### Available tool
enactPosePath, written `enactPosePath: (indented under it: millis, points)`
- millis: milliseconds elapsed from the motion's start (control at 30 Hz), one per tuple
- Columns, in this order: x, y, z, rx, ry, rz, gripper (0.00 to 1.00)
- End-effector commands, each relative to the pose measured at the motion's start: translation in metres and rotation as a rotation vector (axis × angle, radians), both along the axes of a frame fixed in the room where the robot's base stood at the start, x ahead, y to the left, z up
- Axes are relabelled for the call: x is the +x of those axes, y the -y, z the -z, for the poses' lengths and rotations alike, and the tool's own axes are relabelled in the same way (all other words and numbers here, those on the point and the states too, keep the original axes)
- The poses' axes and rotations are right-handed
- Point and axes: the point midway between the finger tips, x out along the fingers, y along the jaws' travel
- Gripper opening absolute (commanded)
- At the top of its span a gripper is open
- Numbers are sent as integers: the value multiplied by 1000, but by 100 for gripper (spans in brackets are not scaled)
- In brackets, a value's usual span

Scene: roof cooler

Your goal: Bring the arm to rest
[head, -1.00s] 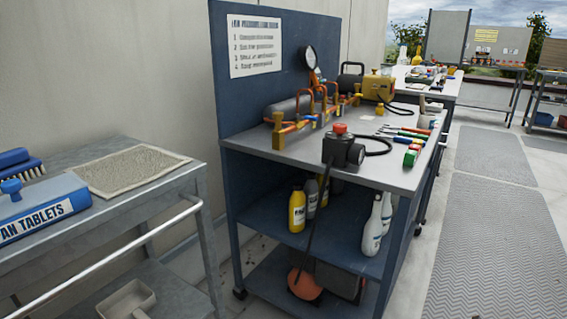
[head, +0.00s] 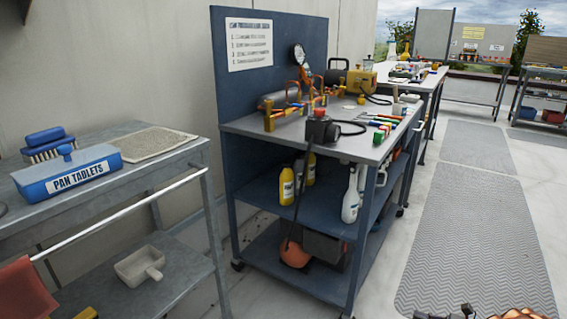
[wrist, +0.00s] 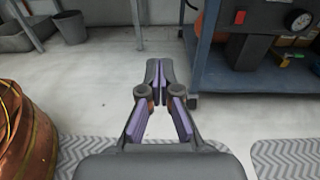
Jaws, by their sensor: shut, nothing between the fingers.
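My gripper (wrist: 160,82) shows in the wrist view with its dark, purple-lined fingers together and nothing between them. It points out over the pale floor, apart from the furniture around it. In the head view I cannot make out my gripper for certain; a small dark part shows at the bottom edge, right of the middle.
A blue workbench (head: 262,136) with gauges and bottles stands mid-view. A grey cart (head: 190,160) with a blue PAN TABLETS box (head: 68,174) is at left. Grey floor mats (head: 480,210) lie clear at right.

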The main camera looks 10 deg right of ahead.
Motion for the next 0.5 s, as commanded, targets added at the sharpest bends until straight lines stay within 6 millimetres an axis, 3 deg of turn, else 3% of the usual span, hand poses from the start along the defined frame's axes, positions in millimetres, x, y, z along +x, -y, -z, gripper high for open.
enactPosePath:
  millis: [367, 500]
  points:
    - [29, -46, -74, -49, 48, -122, 0]
    - [42, -77, -121, -86, 77, -202, 0]
